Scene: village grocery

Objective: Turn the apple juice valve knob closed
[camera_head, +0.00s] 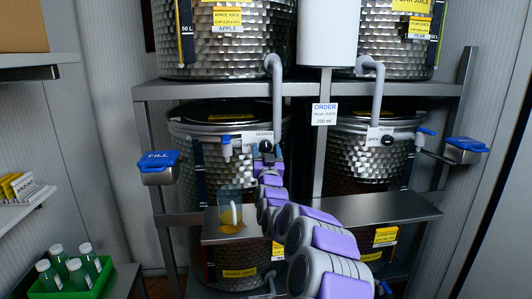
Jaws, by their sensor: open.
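The apple juice tank (225,45) is a dimpled steel drum at the upper left with a yellow label. Its grey pipe (277,95) runs down to a valve label (249,136) in front of the lower left tank. My gripper (265,150) is at the pipe's lower end, just right of the label. It is open, and the apple valve knob is mostly hidden behind it; I cannot tell whether they touch. A clear jug (230,205) with some orange-yellow juice stands below, on the steel ledge (212,236).
A white order sign (324,114) hangs mid-frame. Blue-lidded FILL boxes (158,168) flank the rack. A green crate (90,290) of bottles is lower left. The right ledge (385,207) is bare.

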